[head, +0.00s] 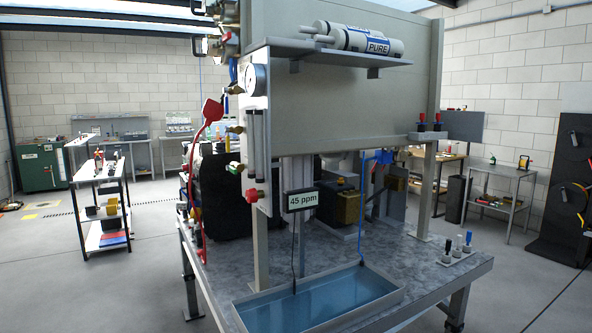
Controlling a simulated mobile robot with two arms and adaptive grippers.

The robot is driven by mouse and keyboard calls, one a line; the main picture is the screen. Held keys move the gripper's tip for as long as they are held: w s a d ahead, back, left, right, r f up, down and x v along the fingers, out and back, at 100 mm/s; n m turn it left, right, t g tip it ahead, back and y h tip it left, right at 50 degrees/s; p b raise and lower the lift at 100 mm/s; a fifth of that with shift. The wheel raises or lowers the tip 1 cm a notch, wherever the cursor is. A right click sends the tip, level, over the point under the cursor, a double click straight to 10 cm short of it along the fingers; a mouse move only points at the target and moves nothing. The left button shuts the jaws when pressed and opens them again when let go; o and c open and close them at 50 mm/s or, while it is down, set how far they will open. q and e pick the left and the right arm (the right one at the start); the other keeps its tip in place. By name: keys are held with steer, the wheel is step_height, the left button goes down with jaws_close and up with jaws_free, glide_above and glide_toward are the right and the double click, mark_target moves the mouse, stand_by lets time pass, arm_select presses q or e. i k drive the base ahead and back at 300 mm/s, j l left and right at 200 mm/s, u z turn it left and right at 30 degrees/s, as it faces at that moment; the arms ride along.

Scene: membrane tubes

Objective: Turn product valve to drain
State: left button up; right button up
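A blue valve (380,157) sits under the large panel, and a blue tube (361,215) runs down from near it into a shallow tray (398,293) of bluish water. A large red lever handle (212,110) and a red knob (252,194) are on the left side of the rig. I cannot tell from any label which of these is the product valve, nor read its position. A small display (302,200) reads 45 ppm, with a dark cable running down to the tray. Neither of my grippers is in view.
The rig stands on a grey table (425,279). A gauge (256,79) is on its left side. White membrane tubes, one marked PURE (375,46), lie on the upper shelf. Several small vials stand in a holder (458,258) at the table's right. Open floor (70,275) lies to the left.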

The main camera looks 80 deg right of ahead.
mark_target(232, 169)
steer(key=z, duration=2.35)
